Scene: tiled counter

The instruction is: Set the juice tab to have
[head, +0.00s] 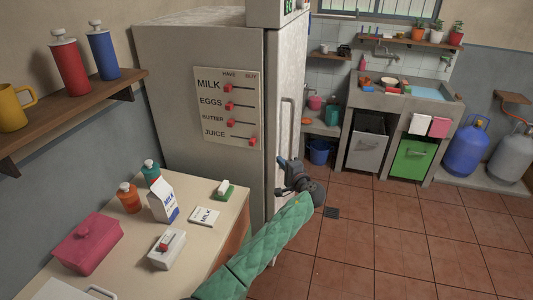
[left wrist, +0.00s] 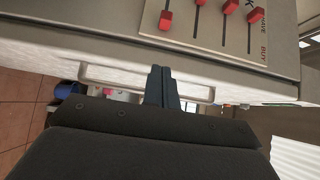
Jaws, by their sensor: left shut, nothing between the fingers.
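A pale list board (head: 228,108) on the fridge side has rows MILK, EGGS, BUTTER and JUICE, with HAVE on the left and BUY on the right. The red juice tab (head: 253,141) is at the BUY end of the bottom row. The other red tabs are at the HAVE side. In the left wrist view the juice tab (left wrist: 166,20) is at the top, left of the other tabs. My left gripper (head: 283,163) is shut and empty, lower right of the board by the fridge's front edge, apart from the tab. It also shows in the left wrist view (left wrist: 162,75). My right gripper is not seen.
The fridge (head: 200,50) has a door handle (head: 287,122) near my left gripper. Below the board, a counter (head: 222,238) holds a milk carton (head: 163,200), bottles, a pink container (head: 88,242) and small items. A wall shelf (head: 75,117) is at the left.

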